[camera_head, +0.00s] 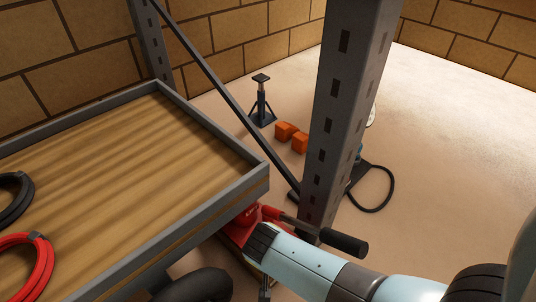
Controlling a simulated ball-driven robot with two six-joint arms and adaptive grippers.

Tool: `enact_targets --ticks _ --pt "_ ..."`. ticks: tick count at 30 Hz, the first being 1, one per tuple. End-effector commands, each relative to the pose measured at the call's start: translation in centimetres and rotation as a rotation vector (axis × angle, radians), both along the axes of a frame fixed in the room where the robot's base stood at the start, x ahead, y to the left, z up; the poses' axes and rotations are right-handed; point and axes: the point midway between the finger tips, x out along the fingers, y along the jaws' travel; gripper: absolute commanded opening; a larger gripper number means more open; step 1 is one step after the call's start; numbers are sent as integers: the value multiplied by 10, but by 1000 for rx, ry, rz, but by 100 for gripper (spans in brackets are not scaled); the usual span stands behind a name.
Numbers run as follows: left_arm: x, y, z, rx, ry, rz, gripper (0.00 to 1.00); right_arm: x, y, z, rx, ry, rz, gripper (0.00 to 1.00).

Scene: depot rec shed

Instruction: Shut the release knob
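A red device (247,218), which looks like a hydraulic pump or jack, shows only in part beyond the shelf corner. A lever with a black grip (344,243) sticks out from it to the right. I cannot make out the release knob; my arm and the shelf edge hide much of the device. My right arm, pale blue with dark bands, comes in from the lower right and overlaps the red device. Its gripper cannot be made out beyond the dark joint at the arm's end. My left gripper is not in view.
A wooden shelf with a grey metal rim (222,134) fills the left, with a black coil (14,205) and a red coil (42,262) on it. A slotted grey post (337,110) stands close to the lever.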

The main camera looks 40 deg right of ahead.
Motion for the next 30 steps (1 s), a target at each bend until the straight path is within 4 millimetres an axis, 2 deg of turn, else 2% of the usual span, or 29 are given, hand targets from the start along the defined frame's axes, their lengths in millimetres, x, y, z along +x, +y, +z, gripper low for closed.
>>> enact_targets --ticks 8,9,14,30 --pt "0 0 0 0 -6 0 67 0 1 0 2 0 -14 12" --pt "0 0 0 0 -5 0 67 0 1 0 2 1 -14 47" --pt "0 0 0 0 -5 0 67 0 0 0 1 0 -13 67" --pt "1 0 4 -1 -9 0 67 0 -1 1 0 1 32 67"
